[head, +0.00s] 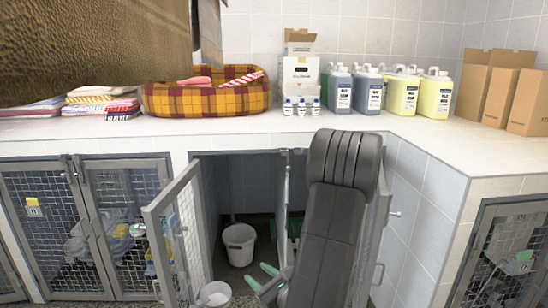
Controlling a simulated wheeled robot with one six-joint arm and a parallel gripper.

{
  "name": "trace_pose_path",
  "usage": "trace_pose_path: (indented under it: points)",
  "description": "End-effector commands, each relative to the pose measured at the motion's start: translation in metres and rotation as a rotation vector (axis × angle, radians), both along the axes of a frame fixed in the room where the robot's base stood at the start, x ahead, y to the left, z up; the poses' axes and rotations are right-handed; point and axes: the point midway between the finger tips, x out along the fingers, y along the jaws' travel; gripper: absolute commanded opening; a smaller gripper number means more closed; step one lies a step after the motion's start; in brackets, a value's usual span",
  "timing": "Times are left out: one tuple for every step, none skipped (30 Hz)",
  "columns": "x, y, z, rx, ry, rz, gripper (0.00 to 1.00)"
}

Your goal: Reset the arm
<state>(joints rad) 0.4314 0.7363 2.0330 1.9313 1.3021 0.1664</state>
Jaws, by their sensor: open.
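My dark arm reaches down through the middle of the head view, in front of an open kennel (262,175). My gripper (261,276) is at its lower end, low in the picture. Its two green-tipped fingers are spread apart and point up and to the left. Nothing shows between them. The arm hides part of the kennel opening and part of the right-hand door.
The left mesh door (176,240) stands open; another door (376,225) is right of the arm. A white bucket (238,245) stands inside, another (214,295) nearer. The counter (420,140) holds a plaid bed (205,100), towels (102,100), jugs (403,92) and boxes (528,105).

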Motion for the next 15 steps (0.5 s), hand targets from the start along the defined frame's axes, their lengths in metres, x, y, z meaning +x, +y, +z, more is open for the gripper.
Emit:
trace_pose_path:
  points:
    - [-0.008,0.007,-0.004,-0.024,-0.003,0.039,0.41]
    - [-0.012,0.01,-0.006,-0.039,-0.003,0.062,0.41]
    - [-0.019,0.015,-0.008,-0.06,-0.004,0.092,0.41]
    - [-0.023,0.018,-0.009,-0.074,-0.004,0.115,0.41]
    - [-0.028,0.021,-0.011,-0.09,-0.005,0.138,0.41]
    - [-0.035,0.025,-0.013,-0.109,-0.007,0.169,0.41]
    - [-0.04,0.028,-0.015,-0.124,-0.007,0.191,0.41]
    - [-0.045,0.031,-0.017,-0.14,-0.009,0.213,0.41]
    - [-0.052,0.034,-0.019,-0.161,-0.01,0.243,0.41]
    - [-0.057,0.036,-0.021,-0.177,-0.011,0.265,0.41]
    - [-0.062,0.038,-0.023,-0.193,-0.013,0.288,0.41]
    - [-0.068,0.041,-0.025,-0.213,-0.016,0.318,0.41]
    - [-0.074,0.043,-0.028,-0.229,-0.017,0.34,0.41]
    - [-0.079,0.044,-0.03,-0.245,-0.019,0.361,0.41]
    - [-0.085,0.046,-0.032,-0.266,-0.021,0.389,0.41]
